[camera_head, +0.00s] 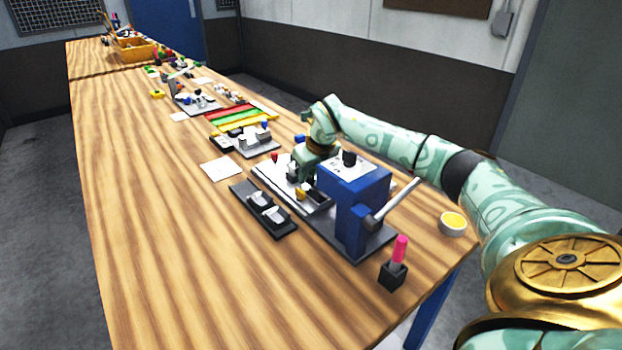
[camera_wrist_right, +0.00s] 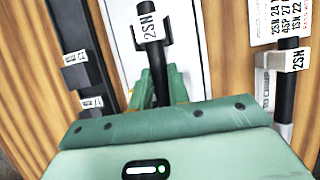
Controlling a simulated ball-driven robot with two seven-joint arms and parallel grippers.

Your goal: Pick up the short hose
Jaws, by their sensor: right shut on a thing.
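My right gripper (camera_head: 301,186) is over the long white board beside the blue machine. In the right wrist view its green fingers (camera_wrist_right: 160,88) are closed on a black hose (camera_wrist_right: 158,65). This hose bears a white label reading 2SN and runs away from me between the fingers, over a white surface. I cannot tell whether it touches that surface. A second black hose (camera_wrist_right: 285,95), also labelled 2SN, lies to the right, apart from the gripper. The held hose is hard to make out in the head view. My left gripper is not in view.
The blue machine (camera_head: 348,185) with a grey lever stands close beside my right gripper. A dark holder (camera_head: 262,208) lies left of the board. A pink-topped item (camera_head: 400,250) and a yellow-filled cup (camera_head: 453,224) stand near the table's end. The table's left side is clear.

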